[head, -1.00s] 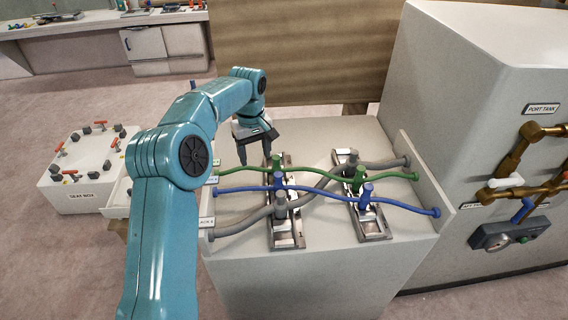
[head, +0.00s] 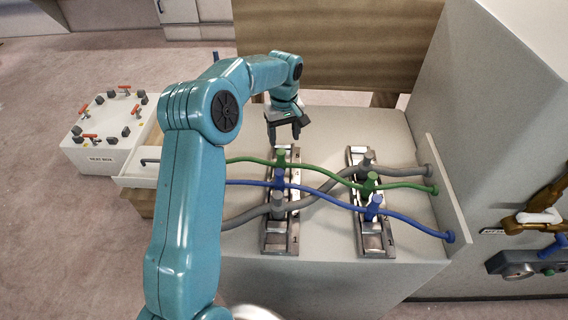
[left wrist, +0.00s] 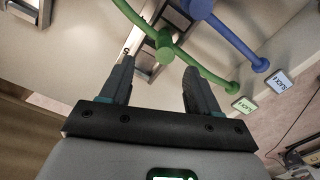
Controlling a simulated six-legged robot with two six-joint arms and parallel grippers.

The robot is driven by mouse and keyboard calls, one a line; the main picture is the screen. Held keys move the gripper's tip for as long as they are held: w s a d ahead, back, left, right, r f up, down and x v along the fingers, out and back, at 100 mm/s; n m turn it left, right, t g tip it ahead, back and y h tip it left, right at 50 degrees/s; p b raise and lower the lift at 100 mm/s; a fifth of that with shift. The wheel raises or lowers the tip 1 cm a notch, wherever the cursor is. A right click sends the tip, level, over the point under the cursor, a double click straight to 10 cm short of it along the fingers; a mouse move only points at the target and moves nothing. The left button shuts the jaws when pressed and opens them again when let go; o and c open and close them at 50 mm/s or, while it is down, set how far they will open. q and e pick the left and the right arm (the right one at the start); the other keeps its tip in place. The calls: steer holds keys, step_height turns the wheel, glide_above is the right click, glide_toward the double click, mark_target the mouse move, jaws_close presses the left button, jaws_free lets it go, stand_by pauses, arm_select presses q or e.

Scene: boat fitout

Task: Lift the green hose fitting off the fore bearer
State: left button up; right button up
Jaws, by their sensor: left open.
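Two metal bearers stand on the pale bench, one left (head: 281,240) and one right (head: 375,240); I cannot tell which is the fore one. The left bearer carries a green hose fitting (head: 281,154) at its far end, with blue (head: 279,177) and grey (head: 278,207) fittings nearer. The right bearer has another green fitting (head: 371,180). My left gripper (head: 284,140) is open and empty, pointing down just behind the left bearer's green fitting. In the left wrist view, that green fitting (left wrist: 165,51) shows between the open fingers (left wrist: 156,68), beyond their tips. My right gripper is not in view.
Green, blue and grey hoses cross the bench, the grey (head: 325,187) crossing the others between the bearers. An upright plate (head: 447,200) holds their right ends. A wooden panel (head: 335,45) stands behind. A seat box (head: 110,125) is left, a large tank right.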

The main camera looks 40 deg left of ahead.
mark_target(283, 151)
arm_select(q)
steer(key=f, duration=0.6)
steer(key=shift+w+a+f+p, duration=0.2)
steer(key=shift+a+f+p, duration=0.1)
steer(key=shift+p, duration=0.05)
steer(key=shift+s+d, duration=0.15)
steer(key=shift+s, duration=0.1)
steer(key=shift+s+f+p, duration=0.25)
steer(key=shift+f+p, duration=0.15)
steer(key=shift+f, duration=0.1)
steer(key=shift+s+f+p, duration=0.2)
steer(key=shift+f+p, duration=0.2)
steer(key=shift+f, duration=0.1)
steer(key=f, duration=0.3)
steer(key=shift+w+a+f, duration=0.15)
steer(key=shift+w+a, duration=0.2)
steer(key=shift+w, duration=0.05)
steer(key=shift+s+d+r, duration=0.2)
steer(key=shift+s+r, duration=0.05)
steer(key=shift+w+a+f, duration=0.15)
steer(key=shift+f, duration=0.05)
steer(key=c, duration=0.9)
jaws_close()
steer(key=shift+r, duration=0.1)
